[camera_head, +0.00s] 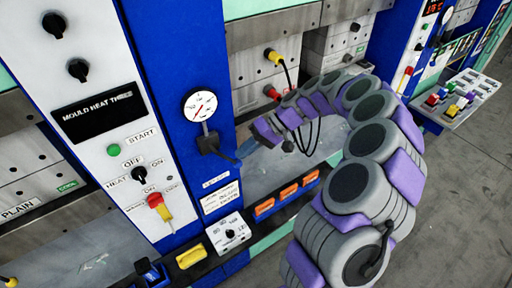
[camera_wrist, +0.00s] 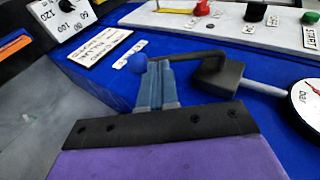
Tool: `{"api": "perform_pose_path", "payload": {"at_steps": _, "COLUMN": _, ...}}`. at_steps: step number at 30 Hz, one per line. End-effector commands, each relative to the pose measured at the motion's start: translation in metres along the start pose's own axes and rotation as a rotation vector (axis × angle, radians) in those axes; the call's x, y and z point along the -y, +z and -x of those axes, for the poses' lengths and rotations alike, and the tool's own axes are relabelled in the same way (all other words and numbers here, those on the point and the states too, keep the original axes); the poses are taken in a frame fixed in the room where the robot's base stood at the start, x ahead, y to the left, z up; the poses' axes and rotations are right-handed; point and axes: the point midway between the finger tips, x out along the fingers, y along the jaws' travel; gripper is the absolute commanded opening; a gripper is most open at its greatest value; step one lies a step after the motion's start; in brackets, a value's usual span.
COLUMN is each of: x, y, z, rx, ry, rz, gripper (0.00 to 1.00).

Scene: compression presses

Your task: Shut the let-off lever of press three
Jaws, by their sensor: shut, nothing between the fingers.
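The let-off lever of press three is a dark bent rod (camera_wrist: 180,55) with a blue ball knob (camera_wrist: 137,63). It comes out of a dark valve block (camera_wrist: 218,77) below the round gauge. In the head view the valve block (camera_head: 208,143) sits under the gauge (camera_head: 200,105) on the blue column, with the rod reaching down and right. My gripper (camera_wrist: 159,66) is shut and empty. Its fingertips are right beside the knob and the rod's end; I cannot tell whether they touch.
The control panel (camera_head: 140,157) marked "MOULD HEAT THREE" is left of the column. Orange handles (camera_head: 289,190) and a dial box (camera_head: 229,233) line the ledge below. Another press stands at the right, with a button box (camera_head: 462,98). The grey floor at the right is clear.

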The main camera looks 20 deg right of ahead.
Motion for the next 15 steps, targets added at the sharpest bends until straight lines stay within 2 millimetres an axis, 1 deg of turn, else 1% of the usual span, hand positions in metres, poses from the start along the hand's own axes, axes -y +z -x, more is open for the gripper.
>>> {"api": "perform_pose_path", "payload": {"at_steps": 1, "x": -0.004, "y": 0.001, "z": -0.009, "rx": 0.003, "ry": -0.044, "rz": -0.01, "gripper": 0.0}}
{"api": "perform_pose_path", "payload": {"at_steps": 3, "x": -0.004, "y": 0.003, "z": -0.013, "rx": 0.004, "ry": -0.059, "rz": -0.009, "gripper": 0.0}}
{"api": "perform_pose_path", "payload": {"at_steps": 10, "x": -0.019, "y": 0.008, "z": -0.013, "rx": 0.001, "ry": -0.074, "rz": -0.009, "gripper": 0.0}}
{"api": "perform_pose_path", "payload": {"at_steps": 12, "x": -0.024, "y": 0.008, "z": -0.014, "rx": -0.004, "ry": -0.142, "rz": -0.024, "gripper": 0.0}}
{"api": "perform_pose_path", "payload": {"at_steps": 15, "x": -0.022, "y": 0.01, "z": -0.019, "rx": -0.001, "ry": -0.202, "rz": -0.033, "gripper": 0.0}}
